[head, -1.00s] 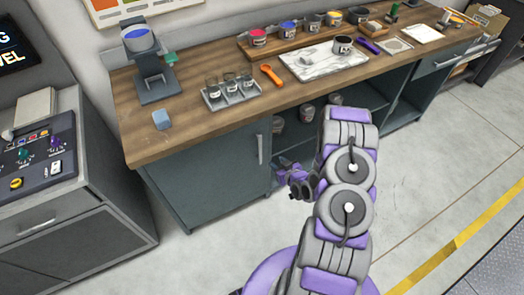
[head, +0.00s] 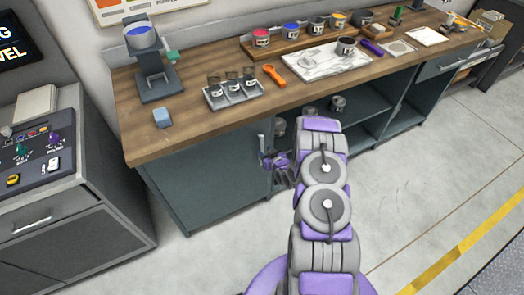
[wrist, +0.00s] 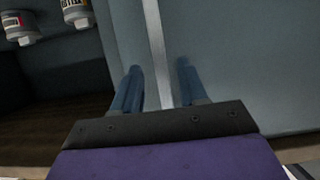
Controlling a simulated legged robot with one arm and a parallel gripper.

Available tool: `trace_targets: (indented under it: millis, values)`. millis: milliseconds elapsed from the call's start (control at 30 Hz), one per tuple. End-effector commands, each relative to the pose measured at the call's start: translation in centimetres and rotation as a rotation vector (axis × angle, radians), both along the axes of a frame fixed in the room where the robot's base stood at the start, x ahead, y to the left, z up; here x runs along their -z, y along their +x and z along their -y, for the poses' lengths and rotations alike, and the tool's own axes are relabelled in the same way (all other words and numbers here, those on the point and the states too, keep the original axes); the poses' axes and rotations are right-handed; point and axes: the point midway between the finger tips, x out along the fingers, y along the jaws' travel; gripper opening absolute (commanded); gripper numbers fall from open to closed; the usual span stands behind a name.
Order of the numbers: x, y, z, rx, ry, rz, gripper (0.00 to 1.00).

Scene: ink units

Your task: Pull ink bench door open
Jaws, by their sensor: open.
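The bench door (head: 205,185) is a dark blue-grey panel under the left end of the wooden-topped bench. It looks closed. Its upright pale handle (head: 261,143) is near the door's right edge. My gripper (head: 272,162) is at the lower part of the handle, partly hidden by my arm. In the wrist view, my gripper (wrist: 158,88) is open, with one finger on each side of the handle (wrist: 154,40). The fingers stand apart from the bar, in front of the door (wrist: 235,65).
Open shelves with jars (head: 338,103) are right of the door; jars (wrist: 75,12) also show in the wrist view. The bench top (head: 185,130) holds cups, a tray and an orange tool. A control console (head: 40,170) stands at left. Floor before the door is clear.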

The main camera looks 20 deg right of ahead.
Motion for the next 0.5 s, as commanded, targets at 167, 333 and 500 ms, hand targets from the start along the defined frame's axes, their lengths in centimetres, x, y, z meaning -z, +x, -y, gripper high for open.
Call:
trace_targets:
  millis: [167, 333, 500]
  values:
    - [0.9, 2.3, -0.1, -0.002, -0.002, 0.005, 0.43]
    - [1.3, 3.4, -0.1, -0.002, -0.001, 0.003, 0.43]
    - [1.3, 3.6, -0.1, 0.000, -0.001, 0.003, 0.43]
